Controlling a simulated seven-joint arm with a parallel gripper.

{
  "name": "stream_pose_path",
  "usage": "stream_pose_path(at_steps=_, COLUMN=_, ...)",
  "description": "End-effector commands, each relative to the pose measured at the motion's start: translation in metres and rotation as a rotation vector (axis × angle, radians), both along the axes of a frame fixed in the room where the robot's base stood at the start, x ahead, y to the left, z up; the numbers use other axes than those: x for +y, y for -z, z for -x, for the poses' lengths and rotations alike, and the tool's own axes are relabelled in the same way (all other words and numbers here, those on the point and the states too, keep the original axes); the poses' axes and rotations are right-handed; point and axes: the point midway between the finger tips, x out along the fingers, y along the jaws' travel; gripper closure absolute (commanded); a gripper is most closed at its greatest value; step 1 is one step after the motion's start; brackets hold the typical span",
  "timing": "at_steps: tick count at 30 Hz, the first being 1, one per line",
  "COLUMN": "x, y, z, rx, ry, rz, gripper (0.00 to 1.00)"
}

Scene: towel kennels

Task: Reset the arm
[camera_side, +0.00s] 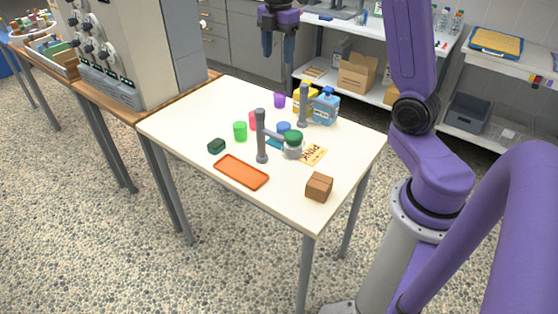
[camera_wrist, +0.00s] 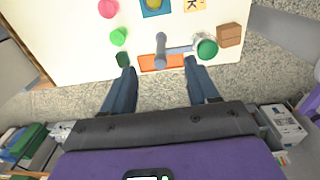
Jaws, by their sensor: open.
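My gripper (camera_side: 278,45) is open and empty, raised above the back part of the white table (camera_side: 190,125) in the side view. In the wrist view its two dark fingers (camera_wrist: 162,75) stand apart, with nothing between them. The table carries an orange tray (camera_side: 241,172), a brown block (camera_side: 319,186), a dark green block (camera_side: 216,146), a green cup (camera_side: 240,131) and a grey post (camera_side: 262,140) with a side arm. A green-topped round item (camera_side: 293,140) is beside the post.
A lettered card (camera_side: 313,154) lies on the table. A large grey machine (camera_side: 130,50) stands at the left.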

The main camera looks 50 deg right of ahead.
Motion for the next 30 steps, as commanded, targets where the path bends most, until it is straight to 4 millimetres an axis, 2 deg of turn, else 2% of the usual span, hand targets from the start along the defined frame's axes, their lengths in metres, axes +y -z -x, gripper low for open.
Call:
stream_pose_path(at_steps=1, x=0.022, y=0.001, z=0.009, rx=0.000, ry=0.012, rz=-0.001, gripper=0.41)
stream_pose_path(at_steps=6, x=0.085, y=0.007, z=0.046, rx=-0.001, ry=0.092, rz=-0.006, gripper=0.41)
stream_pose_path(at_steps=9, x=0.116, y=0.012, z=0.074, rx=-0.001, ry=0.138, rz=-0.008, gripper=0.41)
stream_pose_path(at_steps=15, x=0.160, y=0.024, z=0.138, rx=0.001, ry=0.233, rz=-0.014, gripper=0.41)
stream_pose_path(at_steps=21, x=0.182, y=0.039, z=0.208, rx=0.004, ry=0.325, rz=-0.021, gripper=0.41)
stream_pose_path(at_steps=27, x=0.183, y=0.056, z=0.269, rx=0.008, ry=0.415, rz=-0.025, gripper=0.41)
stream_pose_path(at_steps=30, x=0.179, y=0.063, z=0.290, rx=0.011, ry=0.449, rz=-0.028, gripper=0.41)
